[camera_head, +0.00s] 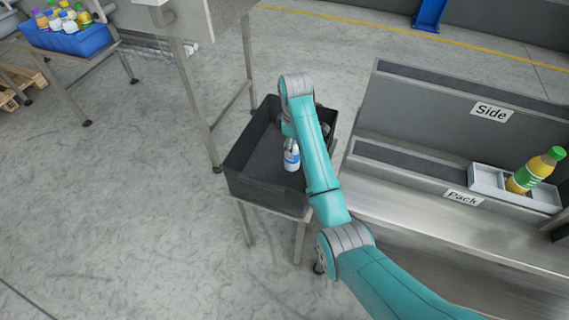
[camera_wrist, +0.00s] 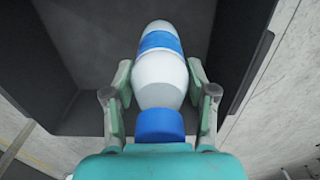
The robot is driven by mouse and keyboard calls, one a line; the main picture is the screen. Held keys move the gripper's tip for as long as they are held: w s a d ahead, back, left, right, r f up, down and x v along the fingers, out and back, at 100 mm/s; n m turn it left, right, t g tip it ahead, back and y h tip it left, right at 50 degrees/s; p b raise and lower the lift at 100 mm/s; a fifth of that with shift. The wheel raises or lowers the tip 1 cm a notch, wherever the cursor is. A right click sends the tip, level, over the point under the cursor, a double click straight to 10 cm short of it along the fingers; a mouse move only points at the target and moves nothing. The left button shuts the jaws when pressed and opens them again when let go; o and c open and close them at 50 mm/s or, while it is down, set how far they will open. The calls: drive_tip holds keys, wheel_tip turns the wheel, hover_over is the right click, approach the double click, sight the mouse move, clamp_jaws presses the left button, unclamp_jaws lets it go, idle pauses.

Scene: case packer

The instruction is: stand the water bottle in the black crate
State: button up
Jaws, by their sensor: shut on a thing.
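The water bottle (camera_head: 291,157) is white with a blue band and a blue cap. In the wrist view the bottle (camera_wrist: 160,75) points away from my gripper (camera_wrist: 160,100), cap end nearest me, with a finger on each side of it. My gripper is shut on the bottle near its cap end. The black crate (camera_head: 246,189) stands on a small metal stand. In the head view the bottle is over or within the crate, near its right side. Whether its base touches the crate floor, I cannot tell. My arm hides the gripper and part of the crate in the head view.
A grey bench with labels "Side" (camera_head: 491,112) and "Pack" (camera_head: 463,198) is at the right, bearing a white tray (camera_head: 487,178) with a yellow-green bottle (camera_head: 536,170). A blue crate (camera_head: 75,40) of several bottles is far left. The crate's left part looks empty.

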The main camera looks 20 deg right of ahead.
sight(293, 167)
drive_tip(key=f, duration=1)
drive_tip(key=shift+s+f, duration=0.25)
drive_tip(key=shift+s, duration=0.1)
drive_tip(key=shift+f, duration=0.15)
drive_tip(key=o, duration=1.4)
